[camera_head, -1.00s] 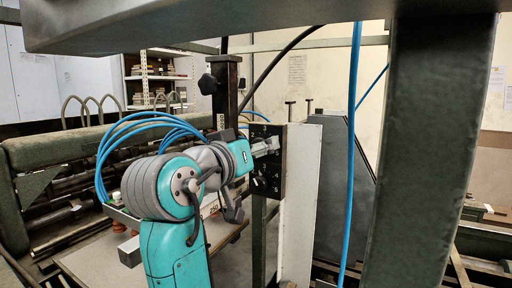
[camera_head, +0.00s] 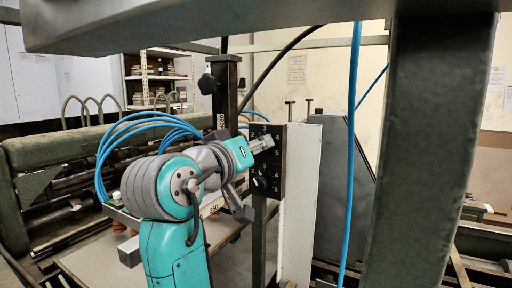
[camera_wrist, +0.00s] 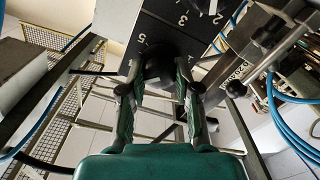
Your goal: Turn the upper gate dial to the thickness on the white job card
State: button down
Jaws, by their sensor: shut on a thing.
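A black gate panel (camera_head: 281,165) carries an upper and a lower dial with white numerals. My gripper (camera_head: 264,144) is at the upper dial and covers most of it. In the wrist view my gripper (camera_wrist: 158,82) has both fingers closed around a dark round knob (camera_wrist: 157,62), with numerals such as 5 beside it. The knob's pointer is hidden or too dark to read. The lower dial (camera_head: 260,185) is free, with 3, 4 and 5 near it. I cannot pick out the white job card for certain or read a thickness on one.
A tall white board (camera_head: 300,205) stands right of the panel. A blue hose (camera_head: 351,150) hangs in front, beside a thick green post (camera_head: 418,150). A dark upright column (camera_head: 225,95) rises behind my arm. A white strip with black digits (camera_wrist: 238,70) shows in the wrist view.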

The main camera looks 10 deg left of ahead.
jog(key=shift+n, duration=4.6)
jog(key=c, duration=0.8)
grip_release()
jog(key=shift+a, duration=0.1)
jog(key=v, duration=1.2)
